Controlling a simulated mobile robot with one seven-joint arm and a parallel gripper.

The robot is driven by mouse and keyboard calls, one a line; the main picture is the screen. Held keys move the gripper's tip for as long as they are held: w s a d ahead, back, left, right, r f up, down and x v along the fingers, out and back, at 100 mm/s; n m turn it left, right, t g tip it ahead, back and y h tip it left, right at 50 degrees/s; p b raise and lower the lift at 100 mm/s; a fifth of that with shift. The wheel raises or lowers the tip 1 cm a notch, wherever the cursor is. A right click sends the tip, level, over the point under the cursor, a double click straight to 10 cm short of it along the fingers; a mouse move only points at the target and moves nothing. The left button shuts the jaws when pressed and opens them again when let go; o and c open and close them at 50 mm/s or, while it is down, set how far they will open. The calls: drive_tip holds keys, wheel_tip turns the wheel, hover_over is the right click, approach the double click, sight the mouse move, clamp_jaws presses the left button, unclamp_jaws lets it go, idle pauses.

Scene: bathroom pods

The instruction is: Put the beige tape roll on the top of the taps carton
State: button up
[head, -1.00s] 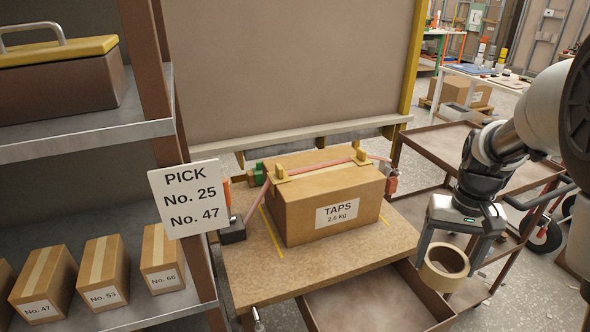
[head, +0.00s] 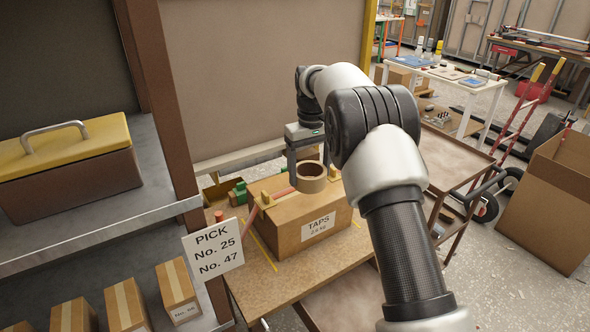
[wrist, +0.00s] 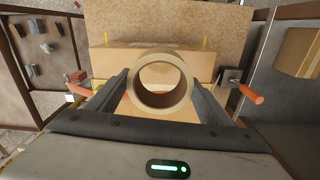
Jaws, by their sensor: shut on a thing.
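The beige tape roll (head: 313,183) is held in my gripper (head: 303,165), its hole facing up. In the wrist view the roll (wrist: 161,103) sits between the two fingers of my gripper (wrist: 160,84), which are shut on its sides. The taps carton (head: 288,240) stands on a wooden board, its labelled front facing me. The roll is over the carton's top, towards the back. I cannot tell whether it touches the top or hangs slightly above it. In the wrist view the carton (wrist: 108,62) lies beneath the roll.
The wooden board (head: 262,285) has bare room in front. A shelf (head: 165,222) with a "PICK" sign (head: 213,248) stands at left. An open cardboard box (head: 550,205) stands at right.

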sight(298, 164)
drive_tip(key=shift+n, duration=0.6)
drive_tip(key=w+a+r+p, duration=0.2)
drive_tip(key=a, duration=0.1)
drive_tip(key=shift+w+a+r+p, duration=0.2)
drive_tip(key=shift+w+p, duration=0.1)
drive_tip(key=shift+p, duration=0.1)
wheel_tip(298, 164, down, 10)
drive_tip(key=shift+r, duration=0.25)
drive_tip(key=shift+f, duration=0.2)
drive_tip(key=o, duration=1.1)
drive_tip(key=shift+o, duration=0.2)
drive_tip(key=shift+r, duration=0.1)
